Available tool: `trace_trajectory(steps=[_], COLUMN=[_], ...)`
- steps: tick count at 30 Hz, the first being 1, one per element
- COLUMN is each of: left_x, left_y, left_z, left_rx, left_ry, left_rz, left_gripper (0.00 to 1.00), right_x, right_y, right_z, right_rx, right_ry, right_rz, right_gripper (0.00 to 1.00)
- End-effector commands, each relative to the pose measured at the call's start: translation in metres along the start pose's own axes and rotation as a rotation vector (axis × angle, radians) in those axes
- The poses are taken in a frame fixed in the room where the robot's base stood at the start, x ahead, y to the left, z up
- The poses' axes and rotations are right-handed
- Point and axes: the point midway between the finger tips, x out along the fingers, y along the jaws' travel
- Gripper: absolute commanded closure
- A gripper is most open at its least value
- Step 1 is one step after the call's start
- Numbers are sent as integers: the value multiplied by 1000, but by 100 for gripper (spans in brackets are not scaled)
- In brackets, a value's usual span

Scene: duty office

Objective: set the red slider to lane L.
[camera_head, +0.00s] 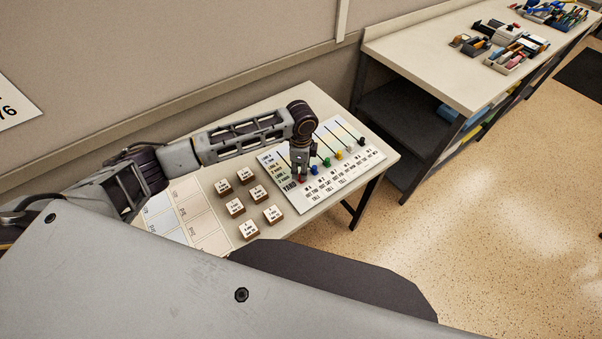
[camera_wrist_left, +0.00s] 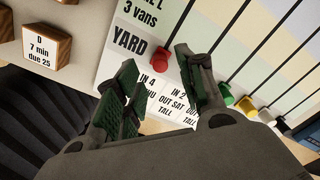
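The red slider (camera_wrist_left: 161,57) shows in the wrist view as a red knob at the near end of its slot, beside the printed word YARD. The label "L, 3 vans" is partly visible farther up the white slider board (camera_head: 345,178). My left gripper (camera_head: 301,174) is over the board's left part in the head view. In the wrist view its two green-padded fingers are spread apart, with the red knob showing in the gap between their tips. Whether they touch it cannot be told. In the head view the gripper mostly hides the red slider. My right gripper is not in view.
Several wooden label blocks (camera_head: 235,207) stand on the table to the left. A second table (camera_head: 420,48) with trays is at the back right.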

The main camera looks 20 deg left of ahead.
Motion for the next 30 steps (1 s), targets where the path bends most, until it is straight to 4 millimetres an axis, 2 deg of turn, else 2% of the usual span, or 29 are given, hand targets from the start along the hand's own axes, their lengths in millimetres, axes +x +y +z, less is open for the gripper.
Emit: trace_trajectory(steps=[3,9,22,30], left_x=[14,31,37,37], left_y=[0,0,0,0], left_z=[0,0,0,0], left_rx=[1,1,1,1], left_ry=[-1,0,0,0], left_rz=[0,0,-1,-1], left_gripper=[61,61,61,96], right_x=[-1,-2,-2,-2], right_y=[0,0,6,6], right_z=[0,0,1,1], right_rx=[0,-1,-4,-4], right_ry=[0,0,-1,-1], right_rz=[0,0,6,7], right_gripper=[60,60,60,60])
